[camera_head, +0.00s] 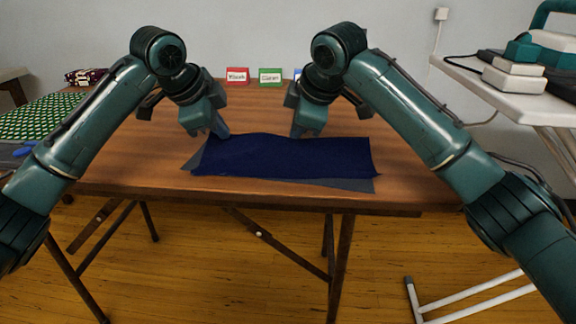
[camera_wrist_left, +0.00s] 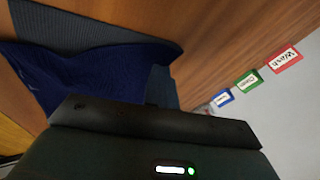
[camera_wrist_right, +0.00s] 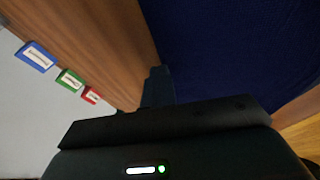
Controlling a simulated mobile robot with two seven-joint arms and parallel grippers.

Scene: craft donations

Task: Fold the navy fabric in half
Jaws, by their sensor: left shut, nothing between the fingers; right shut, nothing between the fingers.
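The navy fabric (camera_head: 285,157) lies on the wooden table, its far edge a little raised in a wave. The left wrist view shows the navy fabric (camera_wrist_left: 85,75) partly over this layer. My left gripper (camera_head: 222,134) is shut and empty at the fabric's far left edge. My right gripper (camera_head: 298,134) is shut and empty at the far edge, right of the left one. Contact is unclear.
The wooden table (camera_head: 425,165) is clear to the right of the fabric. Red (camera_head: 237,75), green (camera_head: 270,76) and blue (camera_wrist_right: 36,56) signs stand at the back. A green dotted mat (camera_head: 40,118) lies at left. A white side table (camera_head: 500,85) holds stacked items at right.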

